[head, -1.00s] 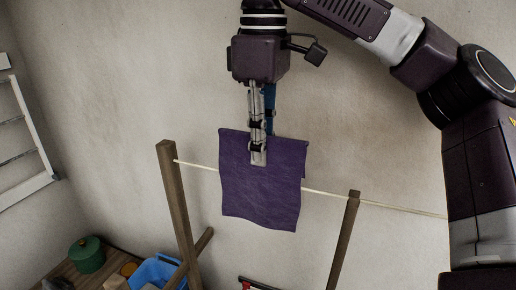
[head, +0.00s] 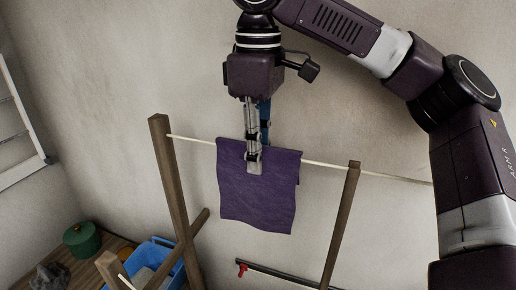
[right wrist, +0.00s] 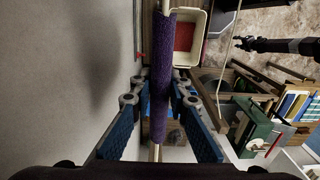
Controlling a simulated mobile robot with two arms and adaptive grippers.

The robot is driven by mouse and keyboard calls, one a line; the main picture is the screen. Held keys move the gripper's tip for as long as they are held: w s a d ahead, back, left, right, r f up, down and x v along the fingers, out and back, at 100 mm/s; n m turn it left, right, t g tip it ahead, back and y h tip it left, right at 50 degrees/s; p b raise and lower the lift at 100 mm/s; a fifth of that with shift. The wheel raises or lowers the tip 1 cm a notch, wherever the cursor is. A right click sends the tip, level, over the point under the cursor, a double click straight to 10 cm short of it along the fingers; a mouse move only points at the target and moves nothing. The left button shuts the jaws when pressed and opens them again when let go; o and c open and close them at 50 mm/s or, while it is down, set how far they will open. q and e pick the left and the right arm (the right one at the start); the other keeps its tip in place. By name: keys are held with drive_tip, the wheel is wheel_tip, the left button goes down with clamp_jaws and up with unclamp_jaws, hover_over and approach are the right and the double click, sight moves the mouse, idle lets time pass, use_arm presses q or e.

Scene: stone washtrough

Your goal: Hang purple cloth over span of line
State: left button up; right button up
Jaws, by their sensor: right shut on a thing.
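The purple cloth (head: 258,205) hangs in front of the wall between two wooden posts, its top edge about level with the pale line (head: 190,140). The line meets the cloth at both sides, close to its top. My right gripper (head: 254,166) points down and is shut on the cloth's upper middle. In the right wrist view the cloth (right wrist: 161,70) is a narrow strip along the line, between the fingers (right wrist: 160,95); the line (right wrist: 166,5) shows beyond its ends. How far the cloth falls on the back side is hidden.
A left post (head: 172,190) and a right post (head: 341,225) bear the line. Line to the right of the cloth is bare. A dark bar (head: 290,275) is below.

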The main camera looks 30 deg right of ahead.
drive_tip(key=shift+f, duration=0.1)
drive_tip(key=o, duration=0.9)
drive_tip(key=shift+o, duration=0.2)
wheel_tip(320, 180, up, 3)
drive_tip(key=p, duration=0.3)
drive_tip(key=shift+f, duration=0.1)
drive_tip(key=shift+r, duration=0.25)
drive_tip(key=shift+r+p, duration=0.35)
drive_tip(key=shift+r, duration=1.5)
